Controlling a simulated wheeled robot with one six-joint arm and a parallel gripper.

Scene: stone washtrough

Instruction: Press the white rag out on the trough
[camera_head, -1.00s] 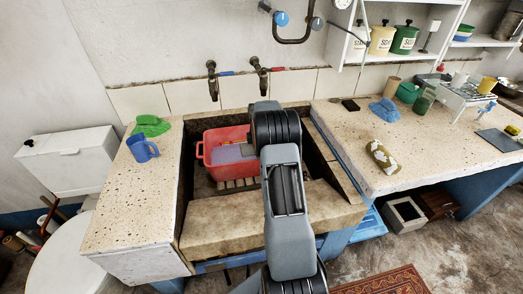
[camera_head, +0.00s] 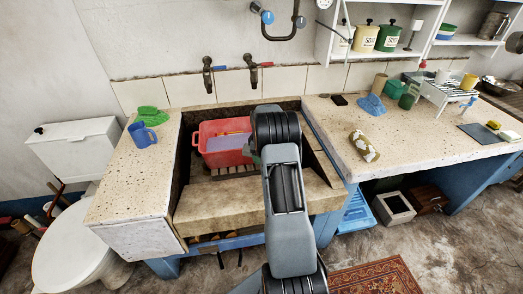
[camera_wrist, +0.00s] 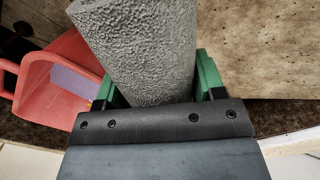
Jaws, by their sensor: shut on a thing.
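My gripper (camera_wrist: 157,82) shows in the wrist view with its two green fingers shut around a grey-white, rough-textured roll, which I take to be the white rag (camera_wrist: 140,42). In the head view my arm hides the rag and most of the gripper. The stone trough (camera_head: 225,212) has a broad pale front slab, seen also at the right of the wrist view (camera_wrist: 275,45). My gripper is over the right part of the trough, beside the red tub (camera_head: 222,155). I cannot tell whether the rag touches the stone.
The red tub holds something purple (camera_head: 228,142). A blue mug (camera_head: 142,135) and a green cloth (camera_head: 152,116) stand on the left ledge. Two taps (camera_head: 208,75) hang above the trough. A blue cloth (camera_head: 372,106) and a patterned bundle (camera_head: 364,146) lie on the right counter.

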